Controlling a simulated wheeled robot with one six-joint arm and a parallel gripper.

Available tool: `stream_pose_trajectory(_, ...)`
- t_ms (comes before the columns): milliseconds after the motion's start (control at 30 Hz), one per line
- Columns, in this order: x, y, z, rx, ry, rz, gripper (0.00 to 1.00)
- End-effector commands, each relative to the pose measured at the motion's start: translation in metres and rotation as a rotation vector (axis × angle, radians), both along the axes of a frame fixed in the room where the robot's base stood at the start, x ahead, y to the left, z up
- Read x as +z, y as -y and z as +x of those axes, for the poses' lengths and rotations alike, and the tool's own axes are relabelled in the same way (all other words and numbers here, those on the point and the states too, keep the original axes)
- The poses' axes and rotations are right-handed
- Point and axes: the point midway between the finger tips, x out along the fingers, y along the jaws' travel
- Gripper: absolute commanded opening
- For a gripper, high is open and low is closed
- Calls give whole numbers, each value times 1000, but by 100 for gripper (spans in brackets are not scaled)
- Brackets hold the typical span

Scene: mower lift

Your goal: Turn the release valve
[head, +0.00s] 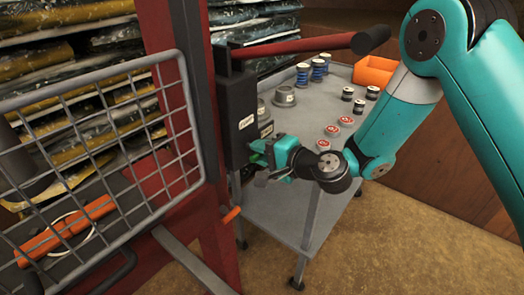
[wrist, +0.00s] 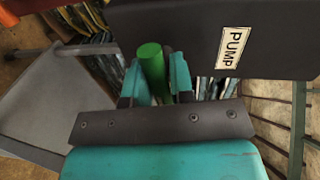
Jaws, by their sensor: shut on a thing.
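A green cylindrical valve knob (wrist: 152,62) sticks out beside the black pump box (wrist: 205,35) in the wrist view. My gripper (wrist: 155,82) has its teal fingers on either side of the knob, shut on it. In the head view my gripper (head: 268,152) reaches in from the right to the lower part of the pump box (head: 236,108). Only a little of the green knob (head: 257,146) shows there, mostly hidden by the fingers. The exact turn of the knob cannot be told.
A red pump handle (head: 300,46) with a black grip juts out above. A grey cart (head: 290,205) stands behind my gripper, bearing springs, jars and an orange bin (head: 374,73). An orange-tipped lever (head: 232,214) sits lower down.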

Motion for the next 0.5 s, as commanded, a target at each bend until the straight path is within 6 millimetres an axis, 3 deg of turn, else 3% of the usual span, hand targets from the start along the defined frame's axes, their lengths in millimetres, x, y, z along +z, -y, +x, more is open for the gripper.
stream_pose_trajectory(267, 0, 0, 0, 2, 0, -1, 0)
stream_pose_trajectory(300, 0, 0, 0, 2, 0, -1, 31)
stream_pose_trajectory(367, 0, 0, 0, 1, 0, -1, 45)
stream_pose_trajectory(500, 0, 0, 0, 1, 0, -1, 47)
